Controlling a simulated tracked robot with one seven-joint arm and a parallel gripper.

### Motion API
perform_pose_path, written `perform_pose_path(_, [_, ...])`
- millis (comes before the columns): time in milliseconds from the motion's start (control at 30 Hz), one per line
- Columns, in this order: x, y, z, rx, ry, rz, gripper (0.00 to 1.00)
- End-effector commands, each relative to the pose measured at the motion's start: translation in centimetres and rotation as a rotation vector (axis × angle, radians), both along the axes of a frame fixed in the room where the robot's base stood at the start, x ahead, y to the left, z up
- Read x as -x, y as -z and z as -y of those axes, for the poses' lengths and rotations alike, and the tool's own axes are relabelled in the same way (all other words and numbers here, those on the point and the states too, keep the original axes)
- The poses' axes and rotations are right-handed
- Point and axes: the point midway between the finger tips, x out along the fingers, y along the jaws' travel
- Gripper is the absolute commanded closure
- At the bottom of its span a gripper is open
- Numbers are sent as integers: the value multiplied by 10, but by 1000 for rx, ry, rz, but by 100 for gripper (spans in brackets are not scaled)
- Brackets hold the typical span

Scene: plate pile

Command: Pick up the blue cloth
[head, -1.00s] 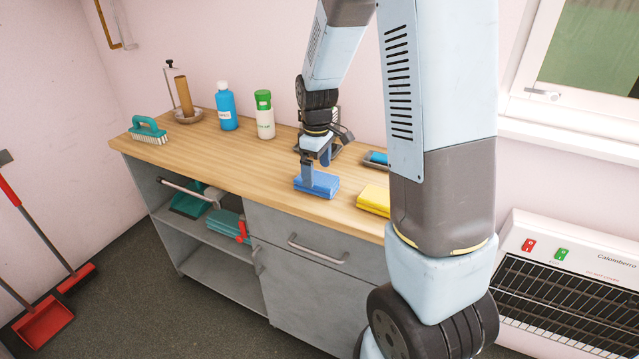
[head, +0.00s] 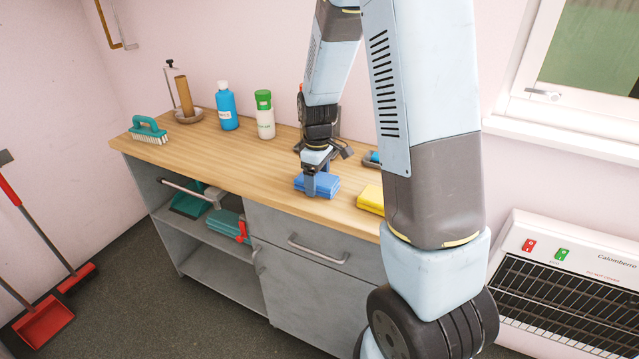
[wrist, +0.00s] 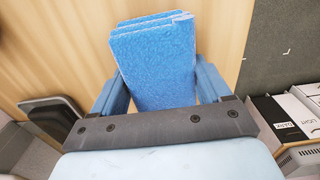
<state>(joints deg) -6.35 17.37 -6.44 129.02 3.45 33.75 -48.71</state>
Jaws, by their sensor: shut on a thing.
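The blue cloth (head: 318,185) is folded into a small pad on the wooden counter, left of a yellow cloth. It also fills the middle of the wrist view (wrist: 155,65), between my two fingers. My gripper (head: 311,187) points down over the cloth, and it is shut on it. In the wrist view my gripper (wrist: 160,98) has one finger along each side of the cloth. I cannot tell whether the cloth is clear of the counter.
The yellow cloth (head: 371,198) lies close on the right. A blue bottle (head: 227,106), a green-capped bottle (head: 264,115) and a scrubbing brush (head: 148,131) stand on the counter (head: 215,155) to the left. A heater (head: 560,280) is at the right. The counter's front edge is clear.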

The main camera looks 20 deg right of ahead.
Motion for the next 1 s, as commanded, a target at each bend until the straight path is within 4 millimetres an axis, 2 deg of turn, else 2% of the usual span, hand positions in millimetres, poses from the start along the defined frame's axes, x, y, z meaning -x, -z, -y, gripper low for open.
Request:
perform_pose_path(33, [0, 0, 0, 0, 0, 0, 43])
perform_pose_path(167, [0, 0, 0, 0, 0, 0, 53])
perform_pose_path(467, [0, -4, 0, 0, 1, 1, 54])
perform_pose_path(667, [-1, -30, 0, -1, 1, 5, 54])
perform_pose_path(1000, [39, -81, -9, -1, 0, 5, 54])
